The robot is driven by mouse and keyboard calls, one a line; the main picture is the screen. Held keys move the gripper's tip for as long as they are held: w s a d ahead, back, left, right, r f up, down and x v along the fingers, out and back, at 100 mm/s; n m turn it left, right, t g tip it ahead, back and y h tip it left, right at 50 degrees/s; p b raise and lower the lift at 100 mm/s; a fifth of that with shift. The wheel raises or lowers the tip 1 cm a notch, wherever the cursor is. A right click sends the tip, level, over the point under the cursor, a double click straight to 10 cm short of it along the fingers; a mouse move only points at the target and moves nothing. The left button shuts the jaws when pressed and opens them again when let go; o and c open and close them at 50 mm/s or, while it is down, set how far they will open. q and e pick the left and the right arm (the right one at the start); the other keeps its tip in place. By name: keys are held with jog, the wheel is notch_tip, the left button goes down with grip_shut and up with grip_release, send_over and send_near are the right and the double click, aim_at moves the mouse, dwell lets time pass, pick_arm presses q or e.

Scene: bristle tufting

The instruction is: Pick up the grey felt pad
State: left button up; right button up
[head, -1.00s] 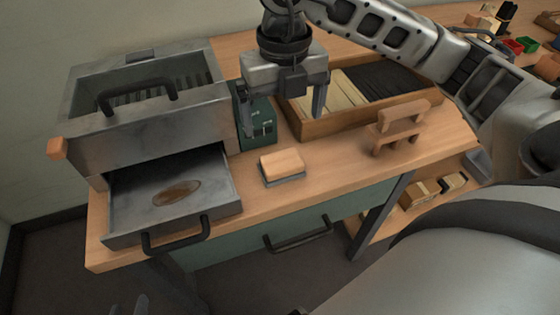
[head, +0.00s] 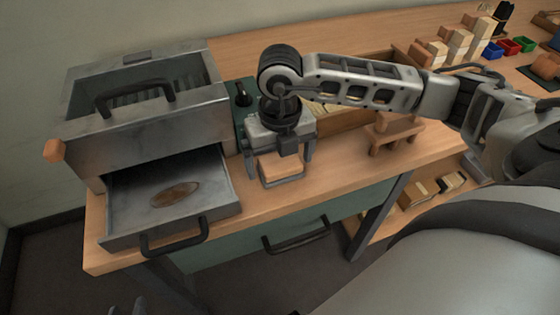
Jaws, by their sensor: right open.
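The felt pad appears as a grey layer (head: 284,182) under a small tan wooden block (head: 281,166) on the bench, right of the open drawer. My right gripper (head: 280,169) is over this block from above. Its two fingers are apart, one on the left and one on the right of the block. I cannot tell whether they touch it. Dark grey tips, apparently of my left gripper (head: 128,307), show at the bottom left edge, far from the pad; most of that gripper is out of frame.
A metal box (head: 150,120) with a handle stands at left. Its pulled-out drawer (head: 140,215) holds a brown oval patch. A green box (head: 240,105) and a wooden tray (head: 350,120) are behind my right gripper. A small wooden stand (head: 393,133) is to the right. Bench front is clear.

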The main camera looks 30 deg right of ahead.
jog(key=c, duration=1.1)
jog(key=shift+r, duration=0.2)
jog(key=shift+r, duration=0.65)
pick_arm(q)
jog(key=shift+h, duration=0.3)
jog(key=shift+d+f+b, duration=0.15)
jog(key=shift+f+b, duration=1)
jog(key=shift+b, duration=1.05)
jog(key=shift+d+f+b, duration=0.15)
jog(key=shift+f+b, duration=0.95)
jog(key=shift+b, duration=1.05)
pick_arm(e)
jog(key=s+r, duration=1.1)
jog(key=s, duration=0.3)
jog(key=shift+d+r, duration=0.2)
